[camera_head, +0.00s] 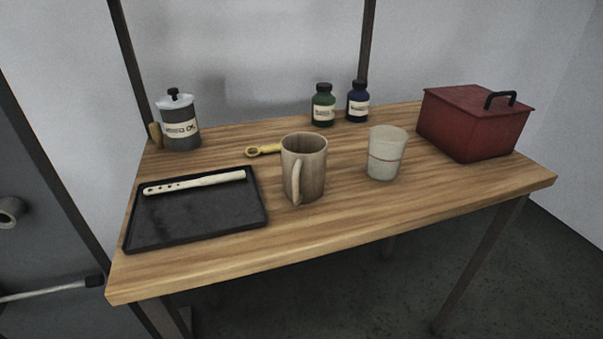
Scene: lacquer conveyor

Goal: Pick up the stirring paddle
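A long pale stick with several small holes toward its left end lies on the black tray (195,238). This stick (195,183) looks most like the stirring paddle, though I cannot be sure. It lies flat along the tray's back part, with nothing on it. A yellow tool (264,150) with a round ringed end lies behind the wooden mug (305,170), which may hide part of it. My gripper is not in view.
A lidded oil can (179,122) stands at the back left, with a brown wooden thing (155,134) beside it. Green (323,105) and blue (357,103) bottles stand at the back. A pale cup (386,155) and red box (475,124) are right. The table's front strip (330,227) is clear.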

